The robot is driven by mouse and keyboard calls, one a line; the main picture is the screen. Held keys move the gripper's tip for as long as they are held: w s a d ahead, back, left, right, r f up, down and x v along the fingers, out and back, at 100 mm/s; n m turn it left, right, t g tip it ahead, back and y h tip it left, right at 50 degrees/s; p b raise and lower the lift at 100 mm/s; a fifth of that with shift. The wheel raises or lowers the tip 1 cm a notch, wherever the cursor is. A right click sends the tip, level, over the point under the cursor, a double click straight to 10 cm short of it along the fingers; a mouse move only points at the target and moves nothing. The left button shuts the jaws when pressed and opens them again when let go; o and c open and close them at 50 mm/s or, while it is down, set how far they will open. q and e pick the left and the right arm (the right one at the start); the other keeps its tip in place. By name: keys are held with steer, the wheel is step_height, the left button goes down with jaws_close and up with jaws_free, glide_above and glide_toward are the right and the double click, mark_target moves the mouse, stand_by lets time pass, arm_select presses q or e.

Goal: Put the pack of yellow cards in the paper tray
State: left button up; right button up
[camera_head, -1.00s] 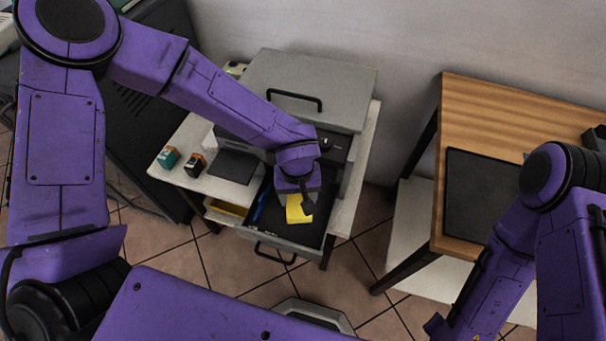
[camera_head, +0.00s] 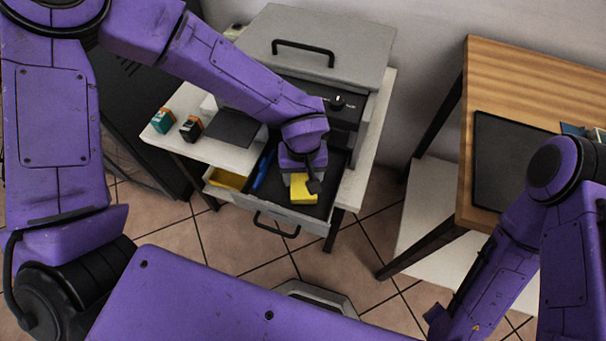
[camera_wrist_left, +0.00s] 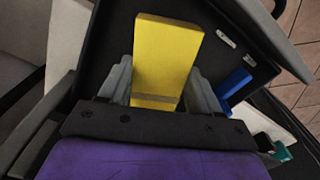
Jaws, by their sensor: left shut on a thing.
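The pack of yellow cards (camera_head: 301,191) is between the fingers of my left gripper (camera_head: 304,182), which is shut on it. The left wrist view shows the yellow pack (camera_wrist_left: 166,55) with a grey finger on each side. The paper tray (camera_head: 278,222) is a pulled-out grey drawer with a dark floor and a black handle, below the grey printer. The pack is over the dark tray floor, within its outline. I cannot tell whether it touches the floor. My right arm is at the lower right; its gripper does not show.
A long blue object (camera_head: 262,171) lies in the tray, left of the pack. A small yellow-lined drawer (camera_head: 226,179) is beside the tray. Teal (camera_head: 162,121) and black-orange (camera_head: 191,128) boxes stand on the white tabletop. A wooden table (camera_head: 560,95) is at right.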

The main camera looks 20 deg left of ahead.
arm_select(q)
steer(key=shift+f, duration=0.45)
stand_by(0.3)
steer(key=o, duration=1.4)
